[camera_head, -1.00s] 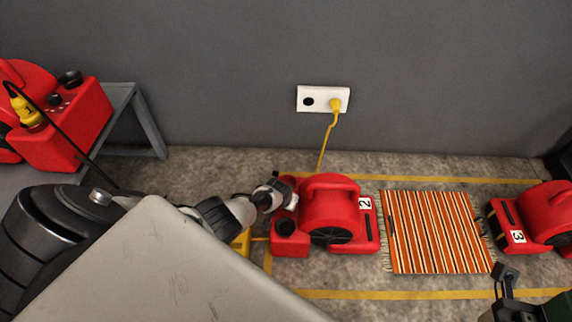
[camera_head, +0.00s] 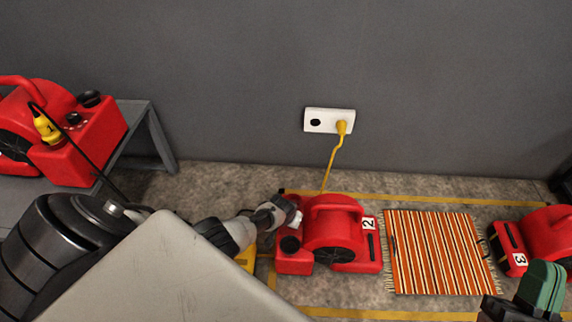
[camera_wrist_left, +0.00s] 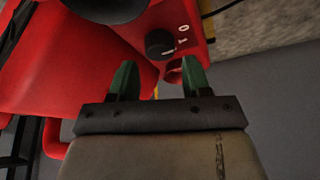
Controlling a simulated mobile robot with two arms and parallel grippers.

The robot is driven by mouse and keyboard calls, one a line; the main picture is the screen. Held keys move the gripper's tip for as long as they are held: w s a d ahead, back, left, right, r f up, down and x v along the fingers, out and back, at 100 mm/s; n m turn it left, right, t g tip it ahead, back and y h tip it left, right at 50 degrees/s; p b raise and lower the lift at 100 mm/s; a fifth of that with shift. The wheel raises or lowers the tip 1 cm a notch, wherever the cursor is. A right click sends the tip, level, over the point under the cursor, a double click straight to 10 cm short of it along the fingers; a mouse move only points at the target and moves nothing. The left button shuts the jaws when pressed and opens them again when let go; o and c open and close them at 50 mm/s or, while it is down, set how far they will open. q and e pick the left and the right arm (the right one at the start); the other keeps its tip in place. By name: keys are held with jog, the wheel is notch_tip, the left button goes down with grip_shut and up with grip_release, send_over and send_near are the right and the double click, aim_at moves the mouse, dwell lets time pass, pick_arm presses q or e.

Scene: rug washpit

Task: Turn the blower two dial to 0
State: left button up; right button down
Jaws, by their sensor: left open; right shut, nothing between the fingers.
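Blower two (camera_head: 335,235) is red, stands on the floor and carries a "2" label. My left gripper (camera_wrist_left: 158,82) is open, with its green fingers apart close to a red housing in the left wrist view. A black dial (camera_wrist_left: 160,43) sits there just beyond the fingertips, beside white marks; I cannot tell where it points. In the head view, the left gripper is at the left end of blower two and hides the dial. My right gripper (camera_head: 540,285) is shut and empty at the lower right, away from blower two.
A striped rug (camera_head: 440,250) lies right of blower two, then blower three (camera_head: 545,235). Another red blower (camera_head: 75,140) stands on a grey bench (camera_head: 155,135) at left. A yellow cord runs to the wall socket (camera_head: 328,121). Yellow lines mark the floor.

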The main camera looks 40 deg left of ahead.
pick_arm(q)
jog(key=p+v, duration=0.5)
jog(key=v, duration=0.1)
jog(key=shift+s+r, duration=0.2)
jog(key=shift+r, duration=0.2)
pick_arm(e)
jog(key=s+d+f+g+h, duration=0.1)
jog(key=d+f+g+h, duration=0.1)
jog(key=f+g, duration=0.6)
jog(key=s+d+f+g+h, duration=0.1)
jog(key=s+f+g+h, duration=0.1)
jog(key=f+g, duration=0.5)
jog(key=shift+d+f+m+g+h, duration=0.3)
jog(key=shift+d+f+g+h, duration=0.1)
jog(key=shift+f+h, duration=0.1)
